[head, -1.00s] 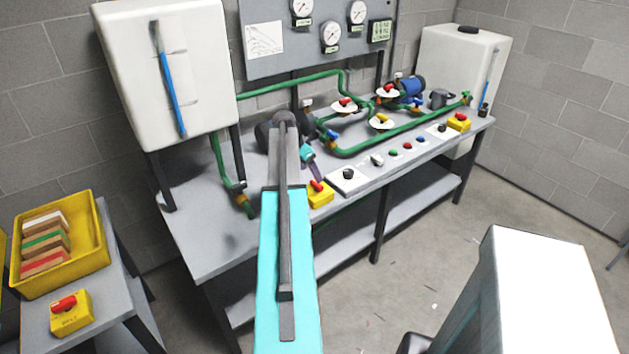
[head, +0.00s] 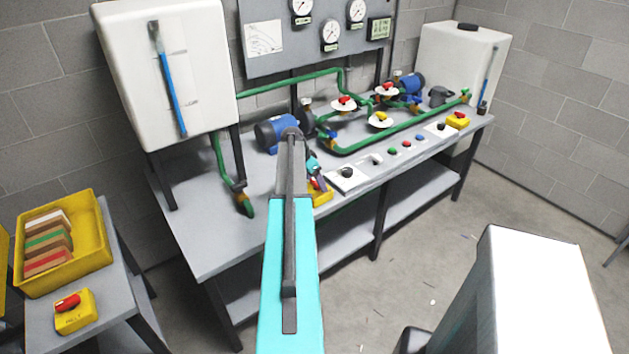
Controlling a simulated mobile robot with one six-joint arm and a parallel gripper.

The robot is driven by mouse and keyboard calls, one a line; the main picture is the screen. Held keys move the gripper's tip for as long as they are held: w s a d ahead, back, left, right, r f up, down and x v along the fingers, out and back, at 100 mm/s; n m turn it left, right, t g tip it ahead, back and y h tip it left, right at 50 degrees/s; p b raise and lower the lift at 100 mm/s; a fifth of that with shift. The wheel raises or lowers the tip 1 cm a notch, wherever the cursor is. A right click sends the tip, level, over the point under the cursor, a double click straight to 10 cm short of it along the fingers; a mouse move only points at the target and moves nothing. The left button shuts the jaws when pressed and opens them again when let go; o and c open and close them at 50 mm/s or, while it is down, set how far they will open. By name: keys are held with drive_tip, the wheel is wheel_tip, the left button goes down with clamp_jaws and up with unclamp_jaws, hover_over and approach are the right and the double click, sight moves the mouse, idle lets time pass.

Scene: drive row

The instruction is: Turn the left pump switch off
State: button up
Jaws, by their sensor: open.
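A yellow switch box (head: 322,197) with a red knob sits at the bench's front edge, left of a white plate (head: 346,182) with a black knob (head: 345,172). Labels are too small to read, so I cannot tell which of the two is the left pump switch. My gripper (head: 315,174) is open, over the yellow box in the head view. It hides part of the box and most of the red knob. I cannot tell whether it touches the knob. A matching yellow box (head: 458,121) and a plate with a black knob (head: 441,127) are farther right.
Green pipes with red and yellow valve handles, a blue pump (head: 275,133) and coloured buttons occupy the bench (head: 195,235). A white tank (head: 165,75) stands at left.

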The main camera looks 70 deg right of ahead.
drive_tip(key=c, duration=1.1)
drive_tip(key=shift+o, duration=0.2)
drive_tip(key=shift+f+n+b, duration=0.1)
drive_tip(key=shift+n+b, duration=0.2)
drive_tip(key=shift+n, duration=0.1)
drive_tip(key=shift+s+a+n+t+h+b, duration=0.15)
drive_tip(key=shift+n+t+h+b, duration=0.35)
drive_tip(key=shift+n+b, duration=0.65)
drive_tip(key=n+t, duration=0.1)
drive_tip(key=n, duration=0.1)
drive_tip(key=n+t+b, duration=0.1)
drive_tip(key=n, duration=0.2)
drive_tip(key=shift+s+n, duration=0.2)
drive_tip(key=shift+n, duration=0.05)
drive_tip(key=n+t+b, duration=0.1)
drive_tip(key=n, duration=0.1)
drive_tip(key=n+t+y, duration=0.1)
drive_tip(key=n, duration=0.2)
drive_tip(key=shift+s+d+b, duration=0.15)
drive_tip(key=shift+d+b, duration=0.05)
drive_tip(key=shift+b, duration=0.15)
drive_tip(key=shift+s+d+n+t+y+b, duration=0.1)
drive_tip(key=shift+n+t+y+b, duration=0.2)
drive_tip(key=shift+n, duration=0.8)
drive_tip(key=shift+n+t+y+b, duration=0.2)
drive_tip(key=shift+n+y+b, duration=0.15)
drive_tip(key=shift+n, duration=0.75)
drive_tip(key=o, duration=1.1)
drive_tip(key=shift+c, duration=0.2)
